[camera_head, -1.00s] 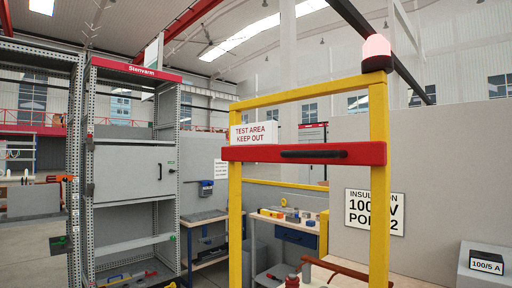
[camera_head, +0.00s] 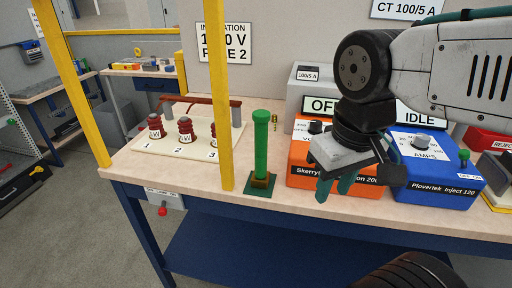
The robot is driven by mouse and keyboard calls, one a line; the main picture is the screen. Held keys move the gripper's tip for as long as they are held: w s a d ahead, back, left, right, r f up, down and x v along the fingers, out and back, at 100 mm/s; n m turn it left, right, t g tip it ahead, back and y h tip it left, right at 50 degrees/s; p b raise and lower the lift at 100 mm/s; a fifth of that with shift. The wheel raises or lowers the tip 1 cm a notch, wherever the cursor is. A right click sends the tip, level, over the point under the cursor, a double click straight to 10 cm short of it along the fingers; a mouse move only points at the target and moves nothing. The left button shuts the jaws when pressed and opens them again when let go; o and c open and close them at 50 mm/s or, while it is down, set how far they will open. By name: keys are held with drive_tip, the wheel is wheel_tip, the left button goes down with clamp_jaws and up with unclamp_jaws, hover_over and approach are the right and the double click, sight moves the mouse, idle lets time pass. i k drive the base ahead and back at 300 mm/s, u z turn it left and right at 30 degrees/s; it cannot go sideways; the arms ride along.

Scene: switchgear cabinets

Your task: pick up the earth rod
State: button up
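A green upright rod (camera_head: 261,146), which looks like the earth rod, stands in a small dark green stand (camera_head: 261,186) near the front edge of the workbench. It has a wider round cap on top. My gripper (camera_head: 335,191) hangs to the right of the rod, in front of the orange test box (camera_head: 305,174). Its two teal fingers point down with a gap between them and nothing visible in it. The gripper is apart from the rod.
A yellow post (camera_head: 217,110) rises just left of the rod. Further left, red-brown insulators (camera_head: 186,131) stand on a white board. A blue Plovertek box (camera_head: 440,185) is right of the orange box. Bare bench top (camera_head: 160,168) lies front left.

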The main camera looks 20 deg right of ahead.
sight(260, 178)
drive_tip(key=u, duration=0.2)
drive_tip(key=k, duration=0.45)
drive_tip(key=z, duration=1.25)
